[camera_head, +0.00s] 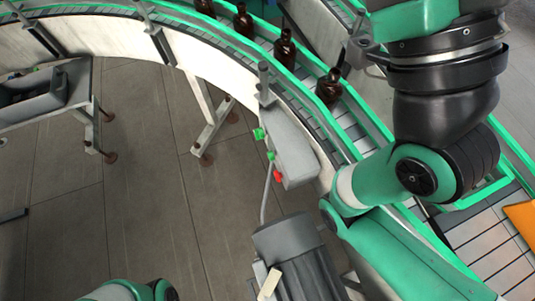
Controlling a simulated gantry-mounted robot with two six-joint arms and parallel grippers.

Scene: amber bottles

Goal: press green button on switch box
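The grey switch box (291,146) is fixed to the inner side of the curved conveyor, near the picture's middle. Its left face carries two green buttons, an upper one (259,134) and a smaller one (271,156) below it. A red button (278,176) sits at the lower end. Nothing touches the buttons in this view. My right arm crosses the right side of the picture, over the conveyor and to the right of the box. Only a piece of my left arm shows at the bottom edge.
Several amber bottles (329,88) stand on the curved conveyor (135,47) behind the box. A grey motor (290,250) sits below the box. A grey stand (60,102) is at the far left. The floor (130,190) left of the box is mostly clear.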

